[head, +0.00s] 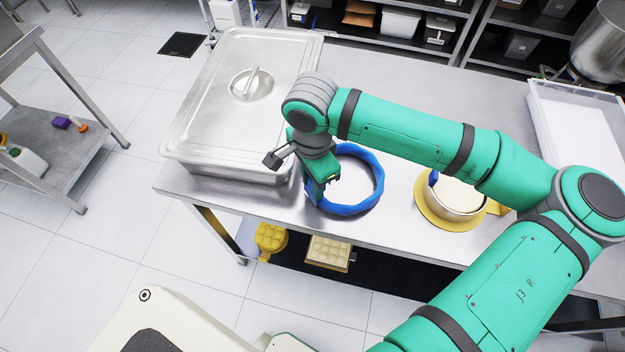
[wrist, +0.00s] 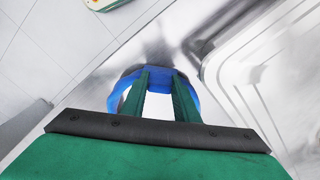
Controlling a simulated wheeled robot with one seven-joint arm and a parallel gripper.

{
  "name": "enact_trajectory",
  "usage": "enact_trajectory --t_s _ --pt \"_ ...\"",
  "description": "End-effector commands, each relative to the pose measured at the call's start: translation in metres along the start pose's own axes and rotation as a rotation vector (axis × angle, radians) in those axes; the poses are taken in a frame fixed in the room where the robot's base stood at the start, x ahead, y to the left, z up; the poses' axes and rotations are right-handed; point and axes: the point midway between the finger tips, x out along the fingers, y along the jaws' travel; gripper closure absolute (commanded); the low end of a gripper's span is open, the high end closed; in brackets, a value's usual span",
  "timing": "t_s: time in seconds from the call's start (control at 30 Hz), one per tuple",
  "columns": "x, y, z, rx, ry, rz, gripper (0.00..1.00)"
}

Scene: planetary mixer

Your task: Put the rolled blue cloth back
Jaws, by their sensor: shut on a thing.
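The rolled blue cloth (head: 374,185) forms a closed ring near the front edge of the steel table, just right of the lidded steel pan. My gripper (head: 318,196) points down at the ring's left side and is shut on the cloth. In the wrist view, my green fingers (wrist: 161,84) reach onto the blue cloth (wrist: 125,88), and part of the ring is hidden behind them. I cannot tell whether the ring rests on the table or is slightly above it.
The lidded steel pan (head: 203,118) stands close to the left of my gripper. A round pan on a yellow board (head: 436,214) stands to the right, beneath my forearm. A white tray (head: 540,100) is at the far right. The steel table (head: 400,85) is bare behind my arm.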

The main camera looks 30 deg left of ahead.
Motion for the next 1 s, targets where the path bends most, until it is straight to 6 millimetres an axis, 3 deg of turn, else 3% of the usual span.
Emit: enact_trajectory --t_s 0.33,0.37,0.43,0.8,1.0 --pt "0.003 0.0 -0.001 0.002 0.0 0.0 1.0" --pt "0.003 0.0 -0.001 0.002 0.0 0.0 0.68" --pt "0.003 0.0 -0.001 0.002 0.0 0.0 0.54" --pt "0.0 0.0 -0.001 0.0 0.001 0.0 0.54" --pt "-0.027 -0.001 0.0 0.0 0.0 -0.003 0.54"
